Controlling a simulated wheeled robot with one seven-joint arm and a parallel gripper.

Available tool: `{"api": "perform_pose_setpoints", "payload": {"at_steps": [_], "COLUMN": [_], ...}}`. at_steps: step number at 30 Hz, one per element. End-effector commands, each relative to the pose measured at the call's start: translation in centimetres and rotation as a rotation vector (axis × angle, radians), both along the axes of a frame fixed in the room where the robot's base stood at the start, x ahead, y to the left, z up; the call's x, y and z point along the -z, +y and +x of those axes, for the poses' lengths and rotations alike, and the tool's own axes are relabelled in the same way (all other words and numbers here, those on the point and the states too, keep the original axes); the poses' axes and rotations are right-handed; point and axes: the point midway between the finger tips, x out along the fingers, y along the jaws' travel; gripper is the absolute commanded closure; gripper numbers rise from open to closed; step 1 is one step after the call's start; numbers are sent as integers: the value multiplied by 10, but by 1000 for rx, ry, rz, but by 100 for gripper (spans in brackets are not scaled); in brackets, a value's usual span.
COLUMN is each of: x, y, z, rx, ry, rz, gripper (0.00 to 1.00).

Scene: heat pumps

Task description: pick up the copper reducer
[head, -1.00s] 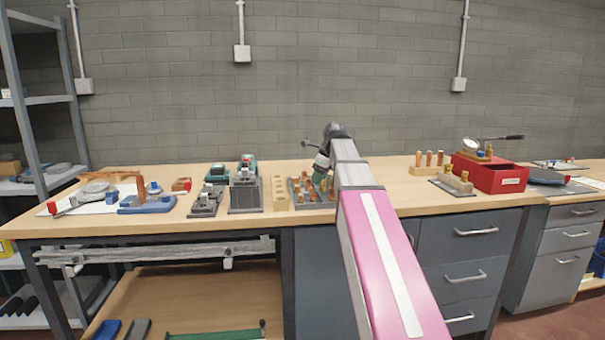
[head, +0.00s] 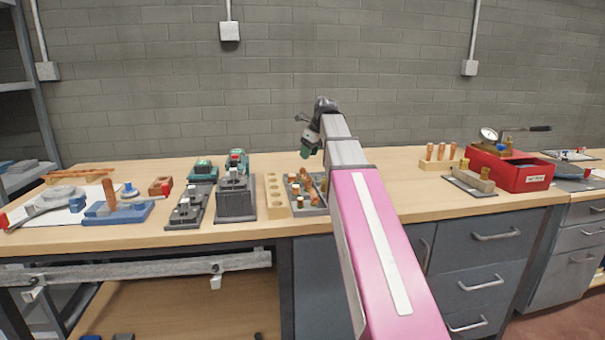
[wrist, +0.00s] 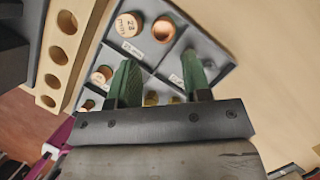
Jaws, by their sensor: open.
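The grey compartment tray (head: 318,209) on the bench holds several copper and brass fittings; it also shows in the wrist view (wrist: 215,44). In the wrist view, a copper fitting with an open round mouth (wrist: 164,29) lies in an upper cell beside a fitting with a pale marked top (wrist: 127,24). Another copper fitting (wrist: 102,75) is in a lower left cell. I cannot tell which one is the reducer. My gripper (wrist: 160,70) is open, its green fingers apart with nothing clearly held. In the head view, my gripper (head: 307,146) hangs above the tray.
A wooden block with holes (head: 276,195) stands just left of the tray, with a dark grey fixture (head: 236,203) beyond it. At right are a wooden stand with copper pieces (head: 437,163) and a red box (head: 515,176). Bare bench lies right of the tray.

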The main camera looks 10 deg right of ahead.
Motion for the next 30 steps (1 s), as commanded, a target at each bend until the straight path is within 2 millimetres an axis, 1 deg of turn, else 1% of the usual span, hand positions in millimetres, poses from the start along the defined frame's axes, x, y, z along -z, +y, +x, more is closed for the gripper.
{"api": "perform_pose_setpoints", "payload": {"at_steps": [1, 3, 11, 20, 23, 28, 29, 30], "x": [8, 15, 30, 65, 69, 68, 68, 68], "y": [2, 5, 8, 16, 17, 17, 17, 17], "z": [2, 4, 10, 21, 22, 22, 22, 22], "rx": [-1, -1, -1, -1, -1, -1, -1, -1], "ry": [0, 0, -1, 0, -1, -1, -1, -1], "rz": [0, -1, -1, -1, -1, -1, -1, -1], "gripper": [56, 56, 56, 56, 56, 56, 65, 78]}}
